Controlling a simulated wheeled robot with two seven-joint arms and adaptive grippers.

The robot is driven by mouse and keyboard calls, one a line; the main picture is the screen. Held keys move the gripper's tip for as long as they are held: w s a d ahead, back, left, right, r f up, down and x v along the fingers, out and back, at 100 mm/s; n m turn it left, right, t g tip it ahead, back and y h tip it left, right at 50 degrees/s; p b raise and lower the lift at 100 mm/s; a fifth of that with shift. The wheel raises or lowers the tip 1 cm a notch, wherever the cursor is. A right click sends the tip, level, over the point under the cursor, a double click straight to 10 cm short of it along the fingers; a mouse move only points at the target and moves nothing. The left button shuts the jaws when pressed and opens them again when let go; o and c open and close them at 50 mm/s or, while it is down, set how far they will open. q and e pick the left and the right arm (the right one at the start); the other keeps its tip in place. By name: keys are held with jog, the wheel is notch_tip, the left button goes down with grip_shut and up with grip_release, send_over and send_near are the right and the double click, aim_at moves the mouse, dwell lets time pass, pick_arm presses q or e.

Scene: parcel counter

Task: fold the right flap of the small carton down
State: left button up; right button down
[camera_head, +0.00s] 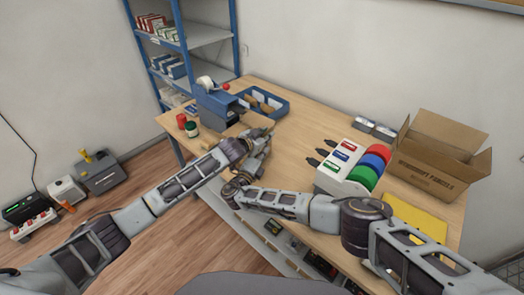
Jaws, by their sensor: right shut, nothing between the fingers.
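A brown cardboard piece (236,130), seemingly the small carton, lies on the wooden table beyond my grippers. My arms hide much of it, so I cannot make out its right flap or how far that is folded. My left gripper (264,133) reaches in from the left at its near side; its fingers are too small to tell open from shut. My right gripper (265,147) is just below it, at the end of the arm that bends in from the right. It is shut and empty. I cannot tell whether either gripper touches the cardboard.
A large open carton (425,172) stands at the right, behind a yellow sheet (415,217). A white holder (346,172) with coloured rolls stands left of it. A blue tape dispenser (216,108) and blue tray (264,102) stand at the back left. The table's middle (306,122) is clear.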

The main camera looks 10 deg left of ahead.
pick_arm(q)
jog(key=shift+s, duration=0.25)
jog(key=v, duration=0.7)
jog(key=shift+a, duration=0.25)
dwell(0.5)
jog(key=shift+s+r, duration=0.15)
